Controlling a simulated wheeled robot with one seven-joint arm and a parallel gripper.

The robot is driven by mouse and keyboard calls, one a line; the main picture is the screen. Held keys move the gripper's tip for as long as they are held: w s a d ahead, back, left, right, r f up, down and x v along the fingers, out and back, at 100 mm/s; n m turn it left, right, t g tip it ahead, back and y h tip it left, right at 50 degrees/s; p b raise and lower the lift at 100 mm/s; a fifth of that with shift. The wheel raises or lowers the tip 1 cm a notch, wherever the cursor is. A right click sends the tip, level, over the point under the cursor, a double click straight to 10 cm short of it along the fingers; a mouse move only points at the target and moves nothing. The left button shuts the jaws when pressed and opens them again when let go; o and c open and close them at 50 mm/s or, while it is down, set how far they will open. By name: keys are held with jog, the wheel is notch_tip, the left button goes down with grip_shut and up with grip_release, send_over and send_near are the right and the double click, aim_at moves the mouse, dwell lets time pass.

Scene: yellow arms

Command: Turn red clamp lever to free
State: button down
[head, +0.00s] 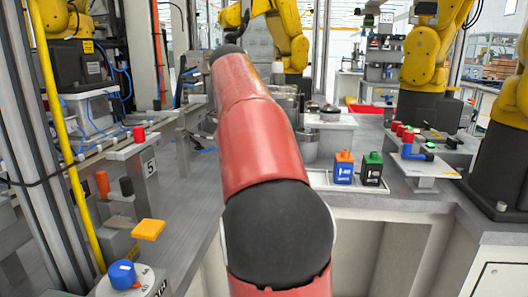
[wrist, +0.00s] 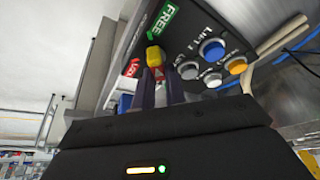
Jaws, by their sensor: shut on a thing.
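In the wrist view, a lever with a yellow end (wrist: 155,56) and a red part (wrist: 159,73) stands in front of a dark panel. I take it for the clamp lever. My gripper (wrist: 160,90) is shut on it, one dark finger on each side. A green FREE label (wrist: 163,20) with an arrow is above the lever. A red label (wrist: 132,67) is to its left, its text unclear. The yellow end shows between the two labels; I cannot tell the exact lever angle. The lever's base is hidden by the fingers. In the head view, my arm hides the gripper and lever.
The panel marked LIFT 1 has a blue button (wrist: 211,48), a yellow button (wrist: 236,66) and grey ones right of the lever. Pale cables run further right. In the head view, blue (head: 343,168) and green-topped containers stand right of my arm, near yellow robot arms (head: 425,55).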

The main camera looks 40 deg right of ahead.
jog(key=c, duration=1.4)
grip_release()
jog(key=shift+c, duration=0.2)
jog(key=shift+r, duration=0.1)
jog(key=v, duration=0.7)
jog(key=shift+r, duration=0.3)
jog(key=shift+a, duration=0.1)
